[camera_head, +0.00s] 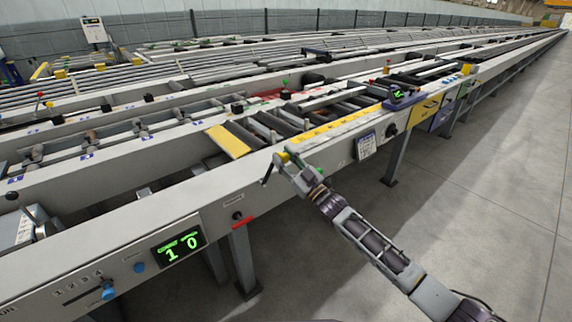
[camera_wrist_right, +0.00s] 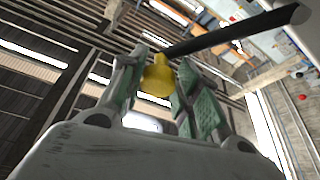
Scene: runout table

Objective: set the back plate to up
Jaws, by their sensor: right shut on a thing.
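A yellow knob (camera_head: 284,157) with a black lever (camera_head: 267,173) is at the near side rail of the runout table. My right gripper (camera_head: 281,164) reaches it from the lower right. In the right wrist view my gripper (camera_wrist_right: 160,66) has its green-padded fingers on both sides of the yellow knob (camera_wrist_right: 157,80), shut on it. The black lever (camera_wrist_right: 235,32) runs from the knob to the upper right there. A flat yellow plate (camera_head: 229,141) lies sloping at the left end of the dark rollers; I cannot tell whether it is the back plate. My left gripper is out of view.
The long grey side rail (camera_head: 130,225) carries a green display reading 1 and 0 (camera_head: 178,247) and a blue slider knob (camera_head: 107,290). A blue-framed screen (camera_head: 398,95) stands farther along. Table legs (camera_head: 242,262) stand below. The concrete floor (camera_head: 480,180) at right is clear.

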